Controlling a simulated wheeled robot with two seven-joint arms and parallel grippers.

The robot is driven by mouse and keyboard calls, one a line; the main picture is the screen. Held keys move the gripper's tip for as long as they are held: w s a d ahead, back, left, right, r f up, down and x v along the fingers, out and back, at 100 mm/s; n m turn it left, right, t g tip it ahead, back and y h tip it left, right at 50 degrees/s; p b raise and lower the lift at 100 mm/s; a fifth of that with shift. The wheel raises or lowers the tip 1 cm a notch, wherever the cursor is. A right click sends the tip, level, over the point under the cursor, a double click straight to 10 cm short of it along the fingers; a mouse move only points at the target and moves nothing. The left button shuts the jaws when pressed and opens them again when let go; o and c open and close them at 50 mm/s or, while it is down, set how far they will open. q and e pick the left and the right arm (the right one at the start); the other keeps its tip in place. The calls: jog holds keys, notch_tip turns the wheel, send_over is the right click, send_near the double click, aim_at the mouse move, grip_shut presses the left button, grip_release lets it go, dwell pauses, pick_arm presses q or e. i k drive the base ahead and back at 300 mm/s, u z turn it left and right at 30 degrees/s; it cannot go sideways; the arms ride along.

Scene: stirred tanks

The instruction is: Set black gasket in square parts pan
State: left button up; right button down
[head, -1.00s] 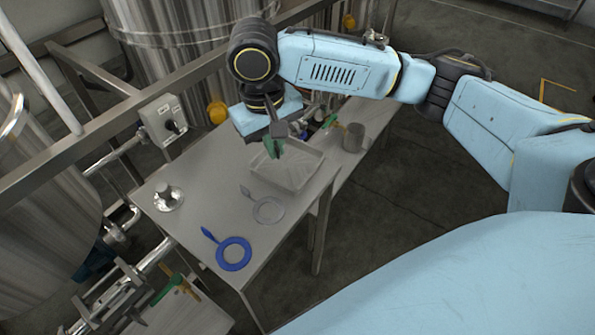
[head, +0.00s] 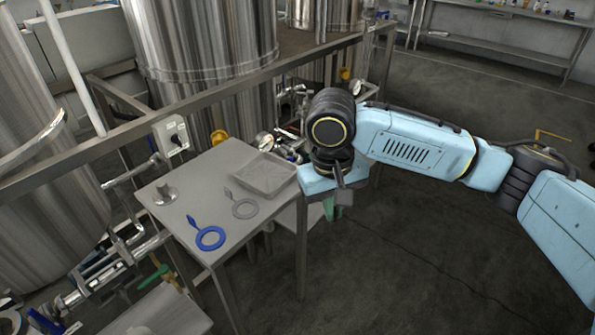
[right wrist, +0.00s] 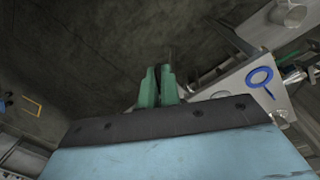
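The square parts pan (head: 264,190) is a shallow grey metal tray at the back right of the steel table. No gasket shows clearly in it. A blue ring gasket with a tab (head: 210,238) and a grey one (head: 244,208) lie flat on the table. I cannot make out a black gasket. My right gripper (head: 335,208) hangs just past the table's right edge, to the right of the pan. My left gripper is out of view.
A small metal fitting (head: 165,194) stands at the table's left. Large steel tanks (head: 205,60), a rail, pipes and a grey switch box (head: 171,135) lie behind it. A lower surface is partly hidden under my right arm. Open floor lies to the right.

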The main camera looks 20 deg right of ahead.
aim_at(267, 177)
jog(key=z, duration=0.3)
jog(key=i, duration=1)
jog(key=u, duration=0.75)
